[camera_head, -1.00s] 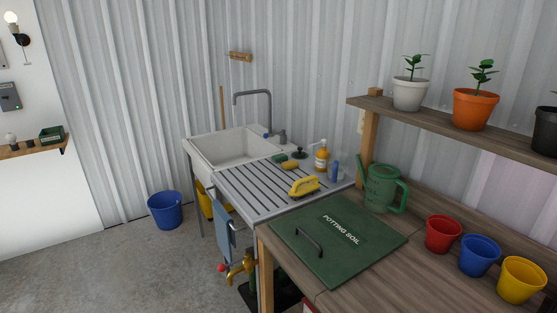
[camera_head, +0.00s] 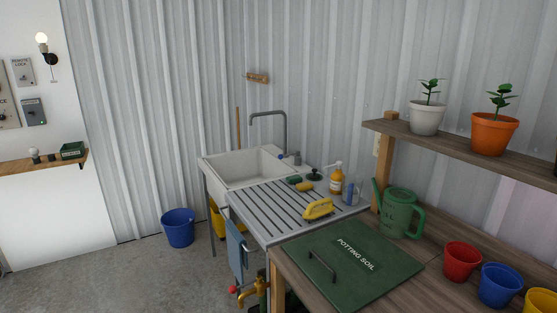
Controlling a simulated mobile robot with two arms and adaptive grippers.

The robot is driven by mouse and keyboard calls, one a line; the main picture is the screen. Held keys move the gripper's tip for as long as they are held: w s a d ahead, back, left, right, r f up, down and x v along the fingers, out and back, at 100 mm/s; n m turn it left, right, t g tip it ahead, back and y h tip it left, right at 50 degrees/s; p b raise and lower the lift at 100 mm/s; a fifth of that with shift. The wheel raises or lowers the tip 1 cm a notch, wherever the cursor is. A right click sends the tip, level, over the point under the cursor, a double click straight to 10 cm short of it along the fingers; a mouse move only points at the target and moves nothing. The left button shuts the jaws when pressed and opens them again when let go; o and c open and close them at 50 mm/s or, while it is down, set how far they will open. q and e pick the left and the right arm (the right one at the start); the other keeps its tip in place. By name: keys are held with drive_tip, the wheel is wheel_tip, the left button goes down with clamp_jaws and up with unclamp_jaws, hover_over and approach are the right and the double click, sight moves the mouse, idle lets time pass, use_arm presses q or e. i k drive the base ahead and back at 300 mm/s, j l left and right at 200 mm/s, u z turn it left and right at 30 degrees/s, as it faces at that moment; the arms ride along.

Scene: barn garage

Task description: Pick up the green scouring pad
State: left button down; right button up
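A small green pad (camera_head: 294,180), which looks like the scouring pad, lies at the back of the ribbed draining board (camera_head: 262,211), close to the sink basin. A yellow-orange sponge (camera_head: 305,187) lies just in front of it and to the right. The pad is small in the picture, and its texture cannot be made out. Neither of my grippers shows in the head view.
A yellow brush (camera_head: 319,208), a soap bottle (camera_head: 336,180), a clear cup (camera_head: 352,193) and a dark plug (camera_head: 314,175) stand around the pad. The sink (camera_head: 240,168) is left. The potting bench is right. Floor is clear at front left.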

sight(295, 179)
drive_tip(key=i+j, duration=0.2)
drive_tip(key=j, duration=0.15)
drive_tip(key=i+j, duration=0.2)
drive_tip(key=j, duration=0.15)
drive_tip(key=i+j+z, duration=0.1)
drive_tip(key=j, duration=0.25)
drive_tip(key=i+j, duration=0.5)
drive_tip(key=j, duration=0.2)
drive_tip(key=z, duration=0.05)
